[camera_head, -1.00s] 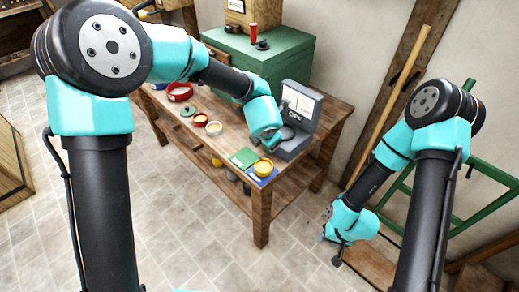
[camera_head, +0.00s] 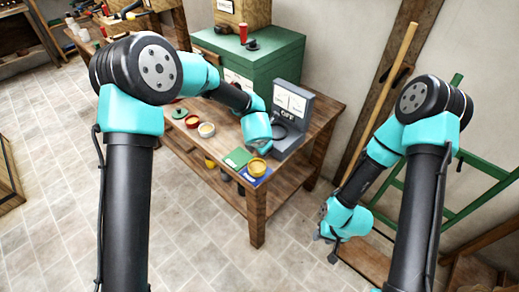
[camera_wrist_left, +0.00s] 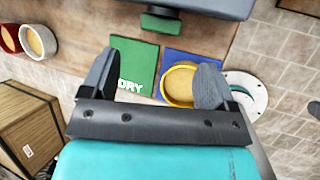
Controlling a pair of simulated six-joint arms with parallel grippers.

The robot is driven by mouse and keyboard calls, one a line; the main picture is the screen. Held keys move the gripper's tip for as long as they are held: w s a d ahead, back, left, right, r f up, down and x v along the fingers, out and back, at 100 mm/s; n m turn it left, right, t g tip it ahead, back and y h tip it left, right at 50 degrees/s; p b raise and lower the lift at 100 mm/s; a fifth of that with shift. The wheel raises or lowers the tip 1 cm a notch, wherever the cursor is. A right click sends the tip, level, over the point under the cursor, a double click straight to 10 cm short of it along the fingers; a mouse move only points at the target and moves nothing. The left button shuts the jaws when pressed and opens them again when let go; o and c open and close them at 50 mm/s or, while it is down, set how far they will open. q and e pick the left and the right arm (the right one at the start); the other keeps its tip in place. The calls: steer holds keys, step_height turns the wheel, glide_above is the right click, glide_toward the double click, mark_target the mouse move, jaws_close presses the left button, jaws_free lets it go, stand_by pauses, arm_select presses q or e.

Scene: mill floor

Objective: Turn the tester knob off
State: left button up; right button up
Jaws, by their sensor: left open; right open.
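The grey tester (camera_head: 291,127) stands at the right end of the wooden table and bears an OFF label. Its knob is not clearly made out in the head view, where my left gripper is close by. My left gripper (camera_head: 273,144) is beside the tester's front; in the left wrist view its fingers (camera_wrist_left: 155,80) are apart with nothing held between them. There, a dark grey body (camera_wrist_left: 215,6) crosses the top edge, with a small dark green piece (camera_wrist_left: 160,21) in front of it. My right gripper (camera_head: 328,247) hangs low, away from the table, open and empty.
A green mat marked DRY (camera_wrist_left: 138,68) and a blue mat (camera_wrist_left: 205,60) bearing a yellow bowl (camera_wrist_left: 178,84) lie under my left gripper. A green cabinet (camera_head: 262,62) stands behind. A red bowl (camera_head: 192,122) and a green frame (camera_head: 455,213) also show.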

arm_select(q)
steer(key=x, duration=0.7)
steer(key=c, duration=0.9)
